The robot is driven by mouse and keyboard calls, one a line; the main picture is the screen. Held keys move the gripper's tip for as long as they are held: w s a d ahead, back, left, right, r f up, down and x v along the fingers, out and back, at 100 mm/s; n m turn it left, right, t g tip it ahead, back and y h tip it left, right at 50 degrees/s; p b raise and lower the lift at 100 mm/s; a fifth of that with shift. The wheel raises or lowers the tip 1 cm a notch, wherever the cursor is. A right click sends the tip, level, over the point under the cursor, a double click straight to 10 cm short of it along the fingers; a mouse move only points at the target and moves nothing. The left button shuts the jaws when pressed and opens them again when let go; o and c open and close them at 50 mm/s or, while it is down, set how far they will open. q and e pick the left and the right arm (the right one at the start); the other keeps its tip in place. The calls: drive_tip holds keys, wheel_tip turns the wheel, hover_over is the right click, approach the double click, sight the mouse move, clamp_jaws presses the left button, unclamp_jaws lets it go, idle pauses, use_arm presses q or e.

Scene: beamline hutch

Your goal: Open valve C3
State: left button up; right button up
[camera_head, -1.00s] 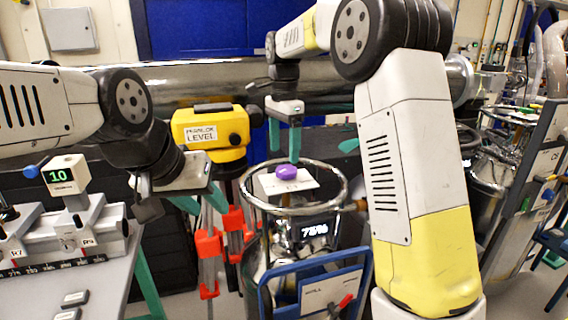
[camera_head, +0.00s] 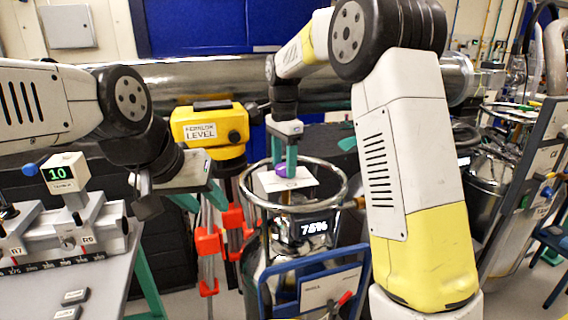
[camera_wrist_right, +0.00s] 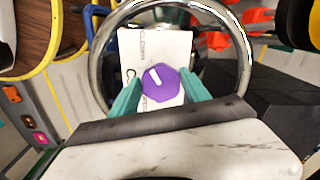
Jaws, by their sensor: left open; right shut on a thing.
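A purple valve knob (camera_head: 282,172) with a white stripe sits on a white card (camera_head: 301,183) inside a metal ring (camera_head: 343,190) on top of a steel dewar. In the right wrist view the knob (camera_wrist_right: 160,83) is between the two teal fingers, its stripe tilted. The card (camera_wrist_right: 150,42) there shows a "C" partly covered by the knob; its small print is hard to read. My right gripper (camera_head: 283,162) comes down from above, shut on the knob. My left gripper (camera_head: 199,199) is open and empty, left of the dewar near the tripod.
A yellow level (camera_head: 209,132) on a tripod with red clamps stands left of the dewar. A bench with a rail and a "10" display (camera_head: 66,174) is at far left. A steel pipe (camera_head: 200,82) runs behind. A blue frame (camera_head: 268,290) stands before the dewar, which shows "75%".

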drive_tip(key=shift+n, duration=0.3)
drive_tip(key=n, duration=0.5)
drive_tip(key=shift+s+d, duration=0.1)
drive_tip(key=shift+d, duration=0.05)
drive_tip(key=n, duration=0.6)
drive_tip(key=shift+d+n, duration=0.15)
drive_tip(key=shift+n, duration=0.15)
drive_tip(key=n, duration=0.5)
drive_tip(key=shift+d, duration=0.2)
drive_tip(key=n, duration=0.6)
drive_tip(key=shift+w+d+r, duration=0.1)
drive_tip(key=shift+w, duration=0.1)
drive_tip(key=o, duration=1.4)
drive_tip(key=shift+n, duration=0.3)
drive_tip(key=shift+c, duration=0.2)
